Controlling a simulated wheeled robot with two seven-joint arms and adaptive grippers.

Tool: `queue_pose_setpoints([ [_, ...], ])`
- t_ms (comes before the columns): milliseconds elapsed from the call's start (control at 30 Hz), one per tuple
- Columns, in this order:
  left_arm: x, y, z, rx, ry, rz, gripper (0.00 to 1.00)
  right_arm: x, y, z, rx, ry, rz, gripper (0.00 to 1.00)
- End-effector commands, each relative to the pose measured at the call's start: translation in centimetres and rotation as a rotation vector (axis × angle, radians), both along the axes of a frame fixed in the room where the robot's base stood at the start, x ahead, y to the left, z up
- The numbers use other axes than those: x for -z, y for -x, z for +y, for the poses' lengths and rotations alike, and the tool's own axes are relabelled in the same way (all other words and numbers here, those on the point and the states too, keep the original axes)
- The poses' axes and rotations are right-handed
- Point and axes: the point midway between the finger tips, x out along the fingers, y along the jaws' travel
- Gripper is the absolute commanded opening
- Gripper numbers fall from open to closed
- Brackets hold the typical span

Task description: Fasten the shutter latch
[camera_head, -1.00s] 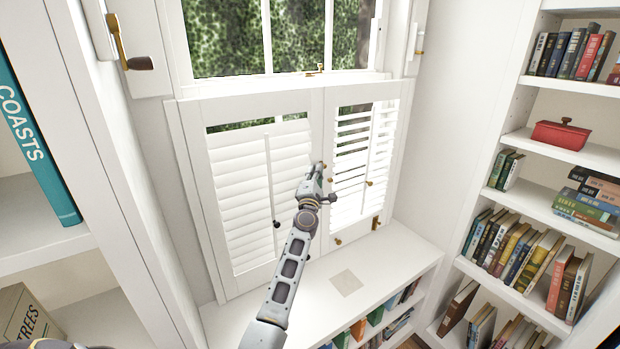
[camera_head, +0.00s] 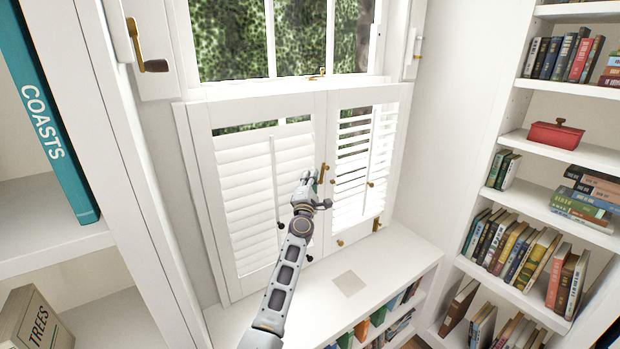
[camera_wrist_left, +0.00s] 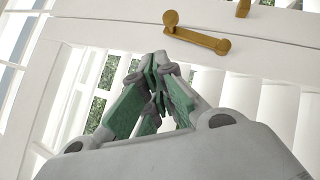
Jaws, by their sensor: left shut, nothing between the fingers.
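Two white louvred shutter panels, left (camera_head: 203,160) and right (camera_head: 397,150), stand closed side by side below the window. A brass latch (camera_head: 322,174) sits near the seam between them. In the left wrist view the latch (camera_wrist_left: 197,36) is a bar with a round end, lying roughly along the white stile. A second brass piece (camera_wrist_left: 243,8) shows past it at the top edge. My left gripper (camera_head: 308,180) is just left of the latch, shut and empty. In the left wrist view its fingertips (camera_wrist_left: 160,62) appear apart from the latch. My right gripper is out of view.
Tilt rods with small knobs (camera_head: 281,225) front the louvres. The white ledge (camera_head: 300,305) below carries a beige square (camera_head: 348,283). Bookshelves stand on both sides.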

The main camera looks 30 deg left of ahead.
Motion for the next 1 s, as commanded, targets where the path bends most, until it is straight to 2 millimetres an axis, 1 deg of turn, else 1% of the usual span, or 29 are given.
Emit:
queue_pose_setpoints([
  [500, 0.2, 1.7, -0.5, 0.001, 0.001, 0.001, 0.0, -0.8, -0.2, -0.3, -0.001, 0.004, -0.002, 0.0],
  [667, 0.3, 2.7, -0.7, 0.001, 0.002, 0.0, 0.0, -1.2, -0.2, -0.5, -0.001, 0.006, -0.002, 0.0],
  [1000, 0.6, 5.4, -1.4, 0.0, 0.0, 0.001, 0.0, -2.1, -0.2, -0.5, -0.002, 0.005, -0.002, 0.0],
])
